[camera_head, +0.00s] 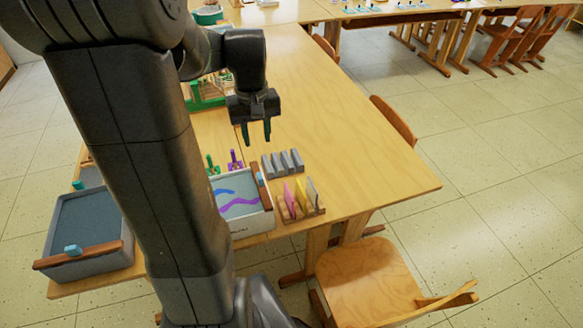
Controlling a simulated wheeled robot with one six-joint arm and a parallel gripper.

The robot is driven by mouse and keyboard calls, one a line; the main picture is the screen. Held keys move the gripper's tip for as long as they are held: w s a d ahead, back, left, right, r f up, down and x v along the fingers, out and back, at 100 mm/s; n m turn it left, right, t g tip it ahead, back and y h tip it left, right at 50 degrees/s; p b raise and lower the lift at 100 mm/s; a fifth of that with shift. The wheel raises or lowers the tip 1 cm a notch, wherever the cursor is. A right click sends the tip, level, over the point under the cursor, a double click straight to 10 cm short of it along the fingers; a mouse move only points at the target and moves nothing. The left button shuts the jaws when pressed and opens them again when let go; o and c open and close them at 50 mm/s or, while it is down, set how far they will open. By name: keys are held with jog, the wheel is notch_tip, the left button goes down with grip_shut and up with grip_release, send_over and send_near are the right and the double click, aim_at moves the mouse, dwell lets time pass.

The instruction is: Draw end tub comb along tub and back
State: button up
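A grey tub (92,268) with a plain dark blue-grey surface stands at the table's left end. A red-brown comb bar (103,251) with a light blue grip (72,250) lies across its near end. A second grey tub (250,226), partly behind my arm, has blue and purple streaks inside. Another red-brown comb bar (264,195) with a blue grip (260,179) lies along its right end. I cannot tell which is the end tub. My gripper (256,133) points down above the table behind the second tub, open and empty, apart from both combs.
A rack with pink and yellow pieces (302,204) and a grey slotted block (283,163) stand right of the second tub. Small green (212,166) and purple (235,160) items stand behind it. Chairs (365,280) line the right side. The tabletop (345,150) at right is clear.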

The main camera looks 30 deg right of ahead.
aim_at(259, 175)
jog(key=f, duration=1.4)
jog(key=shift+a, duration=0.3)
grip_shut()
